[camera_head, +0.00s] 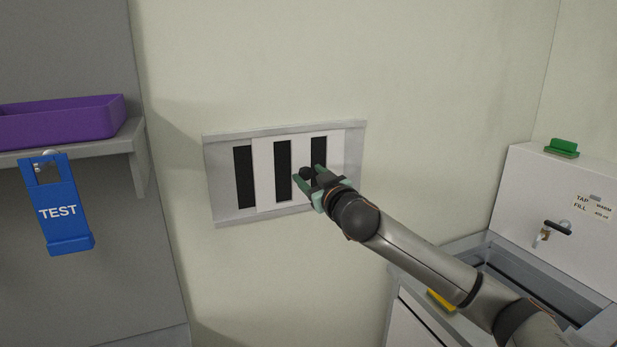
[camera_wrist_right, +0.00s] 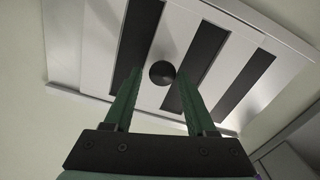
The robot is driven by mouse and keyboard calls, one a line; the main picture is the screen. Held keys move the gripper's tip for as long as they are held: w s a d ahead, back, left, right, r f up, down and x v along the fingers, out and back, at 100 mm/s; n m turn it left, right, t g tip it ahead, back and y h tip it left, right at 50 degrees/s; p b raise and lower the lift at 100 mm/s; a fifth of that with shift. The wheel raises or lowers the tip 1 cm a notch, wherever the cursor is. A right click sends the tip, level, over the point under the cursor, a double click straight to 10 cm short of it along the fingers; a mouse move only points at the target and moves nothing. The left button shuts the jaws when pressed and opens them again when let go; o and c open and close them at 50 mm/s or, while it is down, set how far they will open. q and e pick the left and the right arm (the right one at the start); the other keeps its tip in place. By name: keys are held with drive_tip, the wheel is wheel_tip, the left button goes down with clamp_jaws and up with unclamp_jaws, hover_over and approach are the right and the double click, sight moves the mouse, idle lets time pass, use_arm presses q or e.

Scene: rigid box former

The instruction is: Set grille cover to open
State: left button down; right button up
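The grille (camera_head: 228,214) is a pale rectangular frame on the wall with three dark vertical slots. Its white sliding cover (camera_head: 264,175) stands toward the right of the frame; two of the dark slots show on it. The cover has a round black knob (camera_head: 306,173). The knob also shows in the right wrist view (camera_wrist_right: 162,73). My right gripper (camera_head: 308,176) is open at the knob, with one green finger on each side of it. In the right wrist view a gap shows between the knob and each finger. My left gripper is not in view.
A purple tray (camera_head: 60,120) sits on a grey shelf (camera_head: 120,150) at the left, with a blue TEST tag (camera_head: 58,212) hanging below. At the right are a sink basin (camera_head: 520,280), a tap (camera_head: 545,235) and a green block (camera_head: 562,147).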

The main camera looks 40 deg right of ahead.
drive_tip(key=shift+o, duration=1)
drive_tip(key=b+v, duration=0.5)
drive_tip(key=v, duration=0.7)
drive_tip(key=shift+s, duration=0.25)
